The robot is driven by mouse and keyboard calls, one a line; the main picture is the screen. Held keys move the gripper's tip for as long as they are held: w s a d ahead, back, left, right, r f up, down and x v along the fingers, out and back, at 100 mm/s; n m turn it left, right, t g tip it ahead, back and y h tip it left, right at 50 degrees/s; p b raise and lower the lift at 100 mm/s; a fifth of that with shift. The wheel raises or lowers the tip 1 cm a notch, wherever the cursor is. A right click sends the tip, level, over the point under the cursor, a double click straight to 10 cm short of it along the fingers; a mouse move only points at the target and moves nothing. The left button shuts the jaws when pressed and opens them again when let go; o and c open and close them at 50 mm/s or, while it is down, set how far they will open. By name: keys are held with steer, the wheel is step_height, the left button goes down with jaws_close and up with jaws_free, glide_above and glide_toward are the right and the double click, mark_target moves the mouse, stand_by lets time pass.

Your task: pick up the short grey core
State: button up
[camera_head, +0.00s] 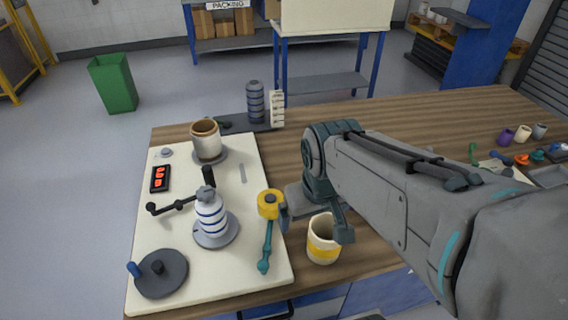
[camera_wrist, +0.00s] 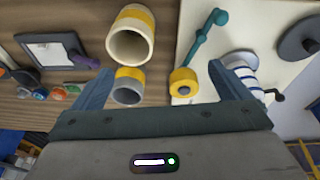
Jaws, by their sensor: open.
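A short grey hollow core (camera_wrist: 127,90) with a yellow band shows in the wrist view, inside the left part of the gap between my fingers. I see no gap between it and the larger cream tube (camera_wrist: 130,37), but cannot tell if they touch. In the head view the cream tube (camera_head: 323,242) stands on the wooden table, and my arm and gripper hide the grey core. My gripper (camera_head: 315,218) is open and empty, pointing down over the table. It also shows in the wrist view (camera_wrist: 160,78), fingers spread on either side of the core and a yellow roll (camera_wrist: 183,82).
The yellow roll (camera_head: 270,203) and a teal handle (camera_head: 266,248) lie left of my gripper, at the edge of a cream board (camera_head: 180,285). The board holds a blue-striped roller (camera_head: 211,215), a black crank and a brown-rimmed cup (camera_head: 207,141). Small coloured parts lie far right.

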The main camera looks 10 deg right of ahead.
steer(key=w+d+f+n+g+h, duration=0.15)
steer(key=w+d+n, duration=0.25)
steer(key=w+n, duration=0.65)
steer(key=w+d+f+n+g, duration=0.1)
steer(key=w+d+f+n, duration=0.25)
steer(key=w+n, duration=0.7)
steer(key=shift+s+d+f, duration=0.1)
steer(key=shift+d+f, duration=0.3)
steer(key=shift+f, duration=1.8)
steer(key=shift+s+d+f, duration=0.1)
steer(key=shift+d+f, duration=0.25)
steer(key=shift+f, duration=1.8)
steer(key=shift+d+f, duration=0.4)
steer(key=shift+f, duration=1.8)
steer(key=c, duration=1.1)
